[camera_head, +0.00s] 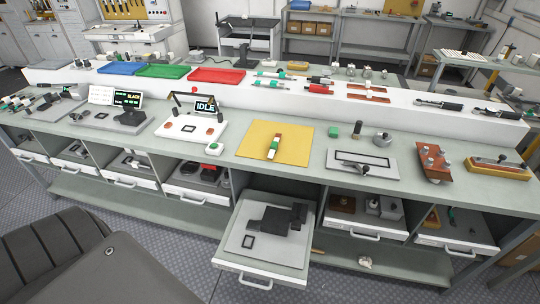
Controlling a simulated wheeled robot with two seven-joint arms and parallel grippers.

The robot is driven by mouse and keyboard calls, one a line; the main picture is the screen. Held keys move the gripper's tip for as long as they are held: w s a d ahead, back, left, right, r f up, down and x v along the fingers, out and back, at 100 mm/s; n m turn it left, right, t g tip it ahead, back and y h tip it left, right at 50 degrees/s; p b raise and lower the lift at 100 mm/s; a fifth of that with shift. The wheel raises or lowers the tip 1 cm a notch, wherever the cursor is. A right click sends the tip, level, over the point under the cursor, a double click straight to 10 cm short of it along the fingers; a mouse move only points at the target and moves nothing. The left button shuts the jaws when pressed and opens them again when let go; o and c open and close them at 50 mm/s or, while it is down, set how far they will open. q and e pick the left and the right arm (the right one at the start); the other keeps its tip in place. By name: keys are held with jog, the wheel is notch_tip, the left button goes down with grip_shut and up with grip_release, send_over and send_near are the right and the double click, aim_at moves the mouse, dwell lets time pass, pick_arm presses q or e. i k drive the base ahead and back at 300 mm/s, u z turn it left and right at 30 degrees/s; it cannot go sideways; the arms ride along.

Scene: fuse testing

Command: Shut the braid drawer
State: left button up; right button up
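One drawer (272,262) under the middle of the bench is pulled far out toward me. Its white front has a bar handle (256,284). A dark grey blocky thing (272,220) and a small dark square frame (248,241) lie inside on a light plate. I cannot read a label on the drawer, so I cannot tell whether it is the braid drawer. Neither of my grippers is in view.
The other drawers, such as the one on the right (365,225), stay under the bench (335,135). A lower shelf (380,268) runs below. A dark padded shape (55,255) fills the lower left. Patterned floor shows in front.

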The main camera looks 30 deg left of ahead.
aim_at(258, 241)
jog(key=u, duration=1.15)
